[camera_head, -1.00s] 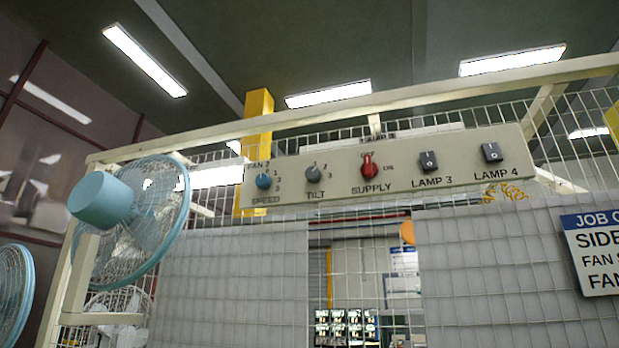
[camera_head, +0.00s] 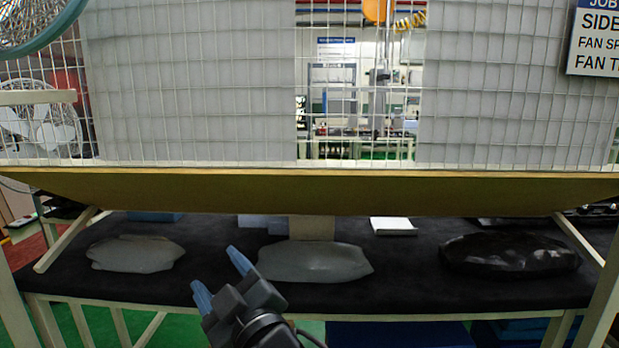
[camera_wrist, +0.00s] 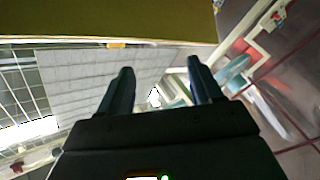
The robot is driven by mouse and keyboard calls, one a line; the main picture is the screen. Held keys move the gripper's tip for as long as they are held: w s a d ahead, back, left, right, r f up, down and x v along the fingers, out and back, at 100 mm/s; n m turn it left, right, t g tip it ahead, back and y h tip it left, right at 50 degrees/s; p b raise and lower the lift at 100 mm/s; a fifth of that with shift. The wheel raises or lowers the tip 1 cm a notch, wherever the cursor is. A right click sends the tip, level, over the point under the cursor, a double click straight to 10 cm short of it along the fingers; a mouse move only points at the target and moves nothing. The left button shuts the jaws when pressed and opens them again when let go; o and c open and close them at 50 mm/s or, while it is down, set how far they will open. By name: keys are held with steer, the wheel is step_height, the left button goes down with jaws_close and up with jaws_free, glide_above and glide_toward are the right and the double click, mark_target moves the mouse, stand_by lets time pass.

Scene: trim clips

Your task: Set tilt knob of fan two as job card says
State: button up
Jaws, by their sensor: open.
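The panel with the tilt knob of fan two is out of the head view now; I cannot make the knob out in the wrist view. The job card (camera_head: 595,38) is at the upper right of the head view, cut off by the edge. Its visible text begins "SIDE", "FAN S", "FAN T"; the settings are hidden. My gripper (camera_head: 218,273) is low in the head view, in front of the dark bench, fingers apart and empty. In the wrist view my gripper (camera_wrist: 159,75) also shows open, with nothing between its fingers.
A wooden ledge (camera_head: 310,190) runs below the wire mesh (camera_head: 200,85). Grey lumps (camera_head: 315,262) and a black lump (camera_head: 510,254) lie on the dark bench (camera_head: 405,285). A teal fan (camera_head: 75,38) is partly seen at upper left. A yellowish board (camera_wrist: 110,18) is close in the wrist view.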

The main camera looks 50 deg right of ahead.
steer(key=w+d+r+m+g+h, duration=0.1)
steer(key=w+d+r+m+h, duration=0.15)
steer(key=r, duration=0.85)
steer(key=w+d+r+m+h, duration=0.15)
steer(key=w+r+h, duration=0.25)
steer(key=r, duration=0.7)
steer(key=w+d+r+m+g+h, duration=0.1)
steer(key=w+r+m+h, duration=0.2)
steer(key=r, duration=0.7)
steer(key=s+d+r+m+g, duration=0.25)
steer(key=s+r, duration=0.25)
steer(key=r, duration=0.4)
steer(key=s+d+r+m+g, duration=0.25)
steer(key=s+r, duration=0.25)
steer(key=r, duration=0.5)
steer(key=s+d+r+m+g, duration=0.1)
steer(key=s+d+r+m, duration=0.2)
steer(key=s+r, duration=0.45)
steer(key=w+d+r+p, duration=0.1)
steer(key=w+d+p, duration=0.1)
steer(key=w+d, duration=0.4)
steer(key=shift+w+r+h+p, duration=0.15)
steer(key=shift+w+h+p, duration=0.15)
steer(key=shift+w+h, duration=0.05)
steer(key=shift+c, duration=0.5)
steer(key=c, duration=1)
steer(key=shift+o, duration=0.2)
